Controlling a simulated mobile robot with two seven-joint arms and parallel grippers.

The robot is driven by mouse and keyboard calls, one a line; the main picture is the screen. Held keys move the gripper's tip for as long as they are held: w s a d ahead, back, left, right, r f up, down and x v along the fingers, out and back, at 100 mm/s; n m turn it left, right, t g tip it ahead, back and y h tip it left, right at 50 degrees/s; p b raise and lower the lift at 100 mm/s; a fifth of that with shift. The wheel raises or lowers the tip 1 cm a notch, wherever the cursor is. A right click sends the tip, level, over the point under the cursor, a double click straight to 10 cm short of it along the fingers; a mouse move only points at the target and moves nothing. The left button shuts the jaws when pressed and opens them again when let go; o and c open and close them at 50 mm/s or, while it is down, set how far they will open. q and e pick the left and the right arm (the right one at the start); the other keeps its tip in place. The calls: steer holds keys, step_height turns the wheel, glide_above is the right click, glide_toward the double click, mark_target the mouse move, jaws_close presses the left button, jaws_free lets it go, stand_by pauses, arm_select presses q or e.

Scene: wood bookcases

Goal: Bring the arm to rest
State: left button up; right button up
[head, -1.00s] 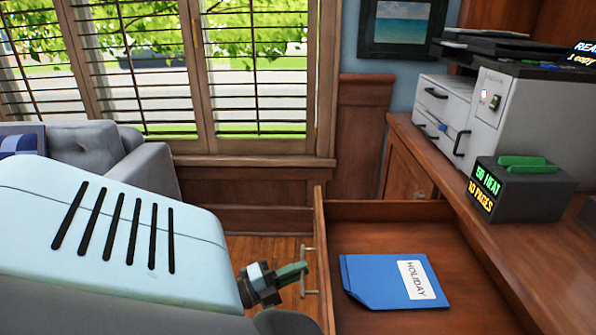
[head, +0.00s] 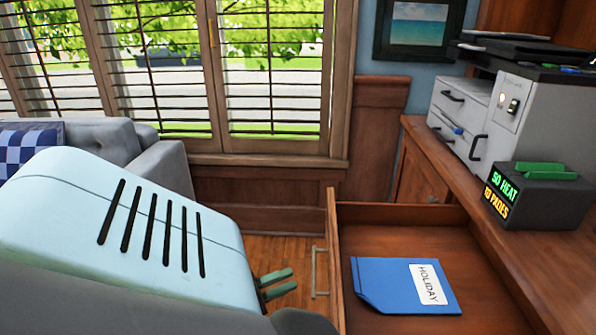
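My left gripper (head: 275,285) shows at the lower middle of the head view, beyond my light-blue arm link. Its two green fingers are apart with nothing between them. It is just left of the metal handle (head: 320,272) on the open drawer (head: 400,213), with a small gap between them in the picture. A blue folder (head: 390,287) with a white HOLIDAY label lies flat in the drawer. My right gripper is not in view.
A printer (head: 505,115) and a dark box with a green top (head: 540,195) stand on the wooden desk (head: 455,170) at right. A grey sofa (head: 150,160) is at left under the window. Some wood floor (head: 270,250) is clear left of the drawer.

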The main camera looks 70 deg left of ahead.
arm_select(q)
steer(key=shift+s+f, duration=0.2)
steer(key=shift+s, duration=0.6)
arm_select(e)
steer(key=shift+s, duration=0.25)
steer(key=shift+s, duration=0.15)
arm_select(q)
steer(key=shift+d, duration=0.1)
